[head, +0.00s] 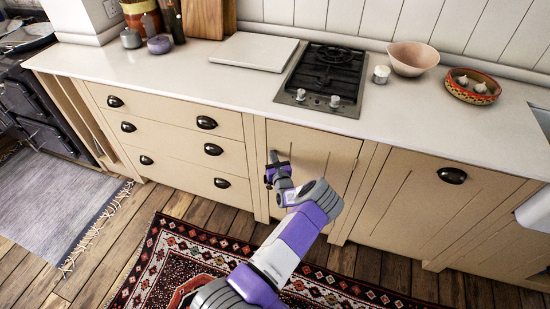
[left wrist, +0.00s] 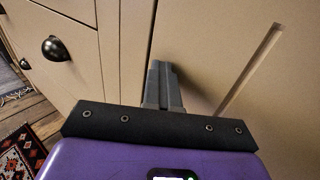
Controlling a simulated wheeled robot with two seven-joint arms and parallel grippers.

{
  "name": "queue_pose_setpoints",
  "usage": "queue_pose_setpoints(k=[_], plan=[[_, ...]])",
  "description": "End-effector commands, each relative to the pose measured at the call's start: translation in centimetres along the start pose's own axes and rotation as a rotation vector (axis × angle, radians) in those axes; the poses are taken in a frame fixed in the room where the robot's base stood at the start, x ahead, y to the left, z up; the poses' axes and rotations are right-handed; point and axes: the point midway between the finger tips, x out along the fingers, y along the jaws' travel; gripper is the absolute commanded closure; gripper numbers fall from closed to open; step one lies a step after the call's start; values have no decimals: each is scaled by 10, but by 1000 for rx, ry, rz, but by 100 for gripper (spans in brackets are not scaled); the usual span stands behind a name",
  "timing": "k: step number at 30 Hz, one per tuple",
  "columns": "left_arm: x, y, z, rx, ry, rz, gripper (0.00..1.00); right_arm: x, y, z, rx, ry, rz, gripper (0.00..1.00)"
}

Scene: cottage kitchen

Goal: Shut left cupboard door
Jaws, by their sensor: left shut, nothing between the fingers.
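The left cupboard door (head: 322,150) is a cream panel below the hob, between the drawers and the wider right-hand front. It looks flush or nearly flush with its frame; a small gap cannot be ruled out. My left gripper (head: 273,158) is shut and empty, at the door's left edge. In the left wrist view its closed fingers (left wrist: 162,85) point at the cream door (left wrist: 215,40), just right of the dark seam beside the frame. I cannot tell whether the fingertips touch. No handle shows on this door; the arm covers its lower part. My right gripper is out of view.
Drawers with dark cup handles (head: 207,122) are to the left, and another front with a cup handle (head: 452,175) is to the right. The worktop (head: 180,75) overhangs above. A patterned rug (head: 180,255) lies on the wooden floor below.

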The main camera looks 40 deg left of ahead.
Motion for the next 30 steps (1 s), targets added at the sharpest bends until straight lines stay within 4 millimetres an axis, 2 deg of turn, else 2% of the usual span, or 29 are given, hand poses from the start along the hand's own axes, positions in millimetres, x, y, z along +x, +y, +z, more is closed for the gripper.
queue_pose_setpoints(k=[1,6,13,17,21,30], plan=[[6,-2,9,-3,-17,-5,100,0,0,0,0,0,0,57],[6,-2,10,-4,-18,-6,100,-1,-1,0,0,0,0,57],[-7,6,7,1,-7,-5,100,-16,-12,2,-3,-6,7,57],[-33,21,7,3,-1,-2,100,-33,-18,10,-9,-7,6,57],[-66,45,6,2,-1,0,100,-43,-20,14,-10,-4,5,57],[-109,72,1,1,1,0,100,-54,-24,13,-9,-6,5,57]])
